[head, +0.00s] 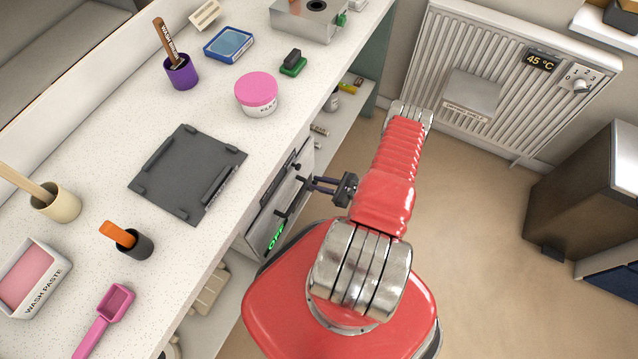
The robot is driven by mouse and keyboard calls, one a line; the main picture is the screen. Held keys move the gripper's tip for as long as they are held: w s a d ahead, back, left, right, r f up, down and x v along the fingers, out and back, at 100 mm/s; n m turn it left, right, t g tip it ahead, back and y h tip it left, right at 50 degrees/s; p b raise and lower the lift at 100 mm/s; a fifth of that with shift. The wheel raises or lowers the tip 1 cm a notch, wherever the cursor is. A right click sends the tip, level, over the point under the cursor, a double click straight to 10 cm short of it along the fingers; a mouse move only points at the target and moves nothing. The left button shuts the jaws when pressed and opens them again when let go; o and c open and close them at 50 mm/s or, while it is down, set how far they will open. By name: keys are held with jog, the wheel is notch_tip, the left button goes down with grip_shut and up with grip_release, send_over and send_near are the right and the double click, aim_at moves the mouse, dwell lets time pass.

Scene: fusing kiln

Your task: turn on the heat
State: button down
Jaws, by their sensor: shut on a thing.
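A grey kiln front (268,222) is under the bench, with a green lit display (276,236) that reads OFF. A dark bar handle (291,200) runs across this front. My gripper (317,184) is at the upper end of the handle and is shut on it; the exact contact is small and hard to make out. A small dark part (296,167) sits above the handle. On the far wall, a white radiator (440,60) has a display (541,61) reading 45 °C and a dial (580,86) marked with numbers.
The bench top holds a dark grey tray (160,184), a pink-lidded jar (257,92), a purple cup (181,71), a wash paste tub (28,280) and a pink scoop (106,312). A dark cabinet (585,185) stands at right. The floor (480,260) between is clear.

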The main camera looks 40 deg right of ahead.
jog(key=shift+d, duration=0.15)
jog(key=shift+w+d+f+m+g+y, duration=0.1)
jog(key=shift+d+f+m+g+y, duration=0.1)
jog(key=shift+d+m+y, duration=0.25)
jog(key=shift+w+d+f+m+g+y, duration=0.1)
jog(key=shift+f+m+y, duration=0.15)
jog(key=shift+m, duration=0.4)
jog(key=c, duration=1.6)
grip_release()
jog(key=shift+o, duration=0.2)
jog(key=shift+s+r, duration=0.1)
jog(key=v, duration=1.3)
jog(key=shift+s+d, duration=0.2)
jog(key=shift+s, duration=0.05)
jog(key=shift+s, duration=0.1)
